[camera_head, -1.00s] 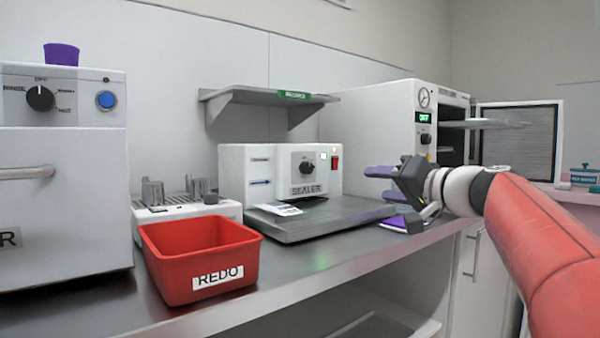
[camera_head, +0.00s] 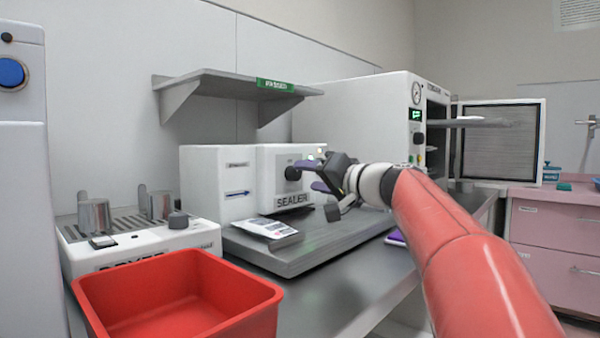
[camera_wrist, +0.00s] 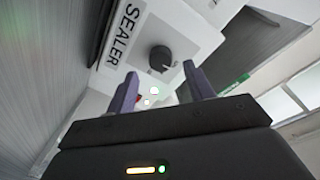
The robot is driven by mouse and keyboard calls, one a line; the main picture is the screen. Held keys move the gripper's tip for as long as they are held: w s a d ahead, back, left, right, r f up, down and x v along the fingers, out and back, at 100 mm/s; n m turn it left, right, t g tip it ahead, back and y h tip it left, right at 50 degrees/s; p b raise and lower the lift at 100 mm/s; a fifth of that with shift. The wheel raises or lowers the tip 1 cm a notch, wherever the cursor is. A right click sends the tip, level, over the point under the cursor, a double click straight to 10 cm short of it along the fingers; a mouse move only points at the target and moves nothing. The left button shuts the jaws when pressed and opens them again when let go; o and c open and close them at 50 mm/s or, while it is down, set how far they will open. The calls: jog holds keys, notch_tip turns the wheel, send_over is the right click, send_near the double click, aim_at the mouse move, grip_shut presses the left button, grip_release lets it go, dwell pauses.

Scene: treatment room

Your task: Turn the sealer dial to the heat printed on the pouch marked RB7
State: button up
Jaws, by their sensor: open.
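The white sealer (camera_head: 225,175) stands on the counter with a black dial (camera_head: 293,173) on its front, above the SEALER label. In the wrist view the dial (camera_wrist: 161,58) lies just beyond and roughly between my fingertips, with its pointer line too small to read. My gripper (camera_head: 311,176) is open and empty, its two purple fingers reaching toward the dial; it also shows in the wrist view (camera_wrist: 160,72). I see no contact with the dial. A white printed pouch (camera_head: 266,227) lies on the sealer's grey plate (camera_head: 320,235); its print is not legible.
A red bin (camera_head: 180,295) stands in front at the left, beside a white dryer-like unit (camera_head: 145,245) with metal holders. A grey shelf (camera_head: 225,84) hangs above the sealer. A white steriliser (camera_head: 360,115) with an open door stands to the right. A purple item (camera_head: 396,238) lies near the counter edge.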

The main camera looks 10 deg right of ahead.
aim_at(297, 174)
jog(key=shift+p+x, duration=0.3)
jog(key=shift+x, duration=1.45)
jog(key=shift+c, duration=0.2)
jog(key=c, duration=0.9)
